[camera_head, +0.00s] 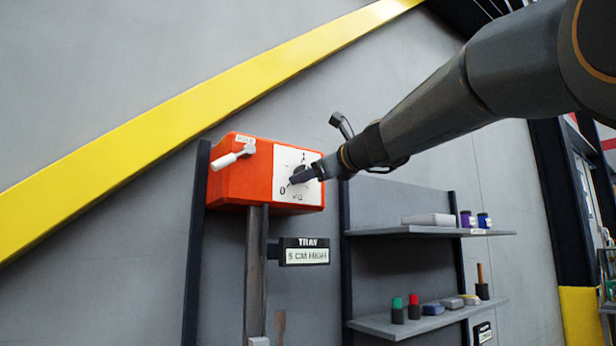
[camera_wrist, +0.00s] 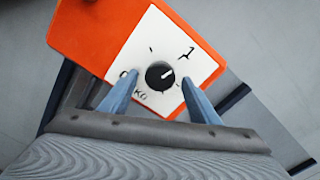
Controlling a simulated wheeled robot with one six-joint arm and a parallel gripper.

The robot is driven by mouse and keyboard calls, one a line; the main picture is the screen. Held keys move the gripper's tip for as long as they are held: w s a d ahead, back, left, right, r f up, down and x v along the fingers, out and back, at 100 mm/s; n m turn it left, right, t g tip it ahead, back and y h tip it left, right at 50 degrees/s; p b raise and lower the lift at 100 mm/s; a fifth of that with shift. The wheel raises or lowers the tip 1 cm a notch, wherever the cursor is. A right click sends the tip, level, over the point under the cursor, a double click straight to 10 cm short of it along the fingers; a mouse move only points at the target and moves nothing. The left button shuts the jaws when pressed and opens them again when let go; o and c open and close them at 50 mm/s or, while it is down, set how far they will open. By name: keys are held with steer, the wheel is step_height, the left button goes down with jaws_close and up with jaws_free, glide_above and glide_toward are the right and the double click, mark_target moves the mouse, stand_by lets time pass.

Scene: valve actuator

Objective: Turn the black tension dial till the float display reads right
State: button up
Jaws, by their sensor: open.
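The black tension dial (camera_wrist: 159,75) sits on the white face plate (camera_wrist: 150,50) of an orange box (camera_head: 240,185). Its pale pointer mark points toward the upper right, near the 1, in the wrist view. My gripper (camera_wrist: 160,90) is open, with one finger on each side of the dial and a gap to it on both sides. In the head view my gripper (camera_head: 308,174) is at the face plate and partly hides the dial. The display (camera_head: 305,251) under the box reads "TRAY" and "5 CM HIGH".
A white lever (camera_head: 232,156) sticks out of the box's left side. A post (camera_head: 256,270) holds the box. To the right, shelves (camera_head: 430,231) carry jars and small items. A yellow beam (camera_head: 150,130) crosses the wall behind.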

steer(key=b+v, duration=0.2)
steer(key=v, duration=0.4)
steer(key=shift+s+d, duration=0.2)
steer(key=shift+s, duration=0.05)
steer(key=shift+f, duration=0.1)
steer(key=s+d+f+n+g+h, duration=0.1)
steer(key=d+f+n+g+h, duration=0.15)
steer(key=f, duration=1.15)
steer(key=d+f+n+g+h, duration=0.2)
steer(key=f+n, duration=0.2)
steer(key=f, duration=1)
steer(key=s+d+f+n+g+h, duration=0.1)
steer(key=d+f+n+g+h, duration=0.15)
steer(key=f, duration=1.25)
steer(key=s+d+f+n+g+h, duration=0.1)
steer(key=s+d+f+n+g, duration=0.2)
steer(key=s+f+n, duration=0.4)
steer(key=s+d+f+n+g+h, duration=0.2)
steer(key=s+d+f+n, duration=0.3)
steer(key=s+f, duration=1.2)
step_height(320, 180, down, 4)
steer(key=shift+d+f+n+g+b, duration=0.15)
steer(key=shift+n+g+b, duration=0.25)
steer(key=shift+n+g, duration=0.55)
